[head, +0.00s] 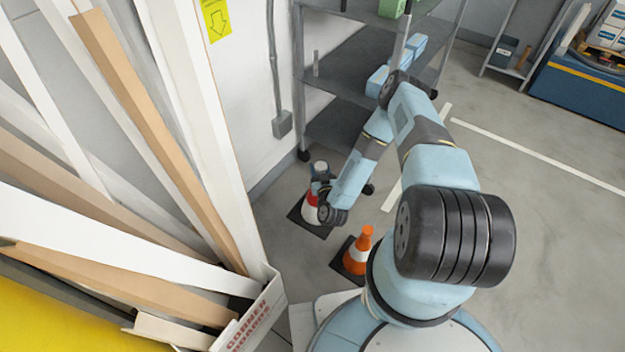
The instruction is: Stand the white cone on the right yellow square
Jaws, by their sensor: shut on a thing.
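The white cone (309,214) with a red band and a black square base (296,216) is below the middle of the head view, in front of the grey shelf. It looks about upright; I cannot tell whether its base touches the floor. My gripper (318,189) is at the cone's upper part and shut on it. My arm and gripper hide the cone's top and right side. No yellow square can be made out on the visible floor.
An orange cone (359,255) with a white band stands close by on a black base. A grey shelf rack (345,125) with blue boxes is behind. Long boards in a "corner boards" box (255,318) fill the left. Open floor with white lines (540,155) lies right.

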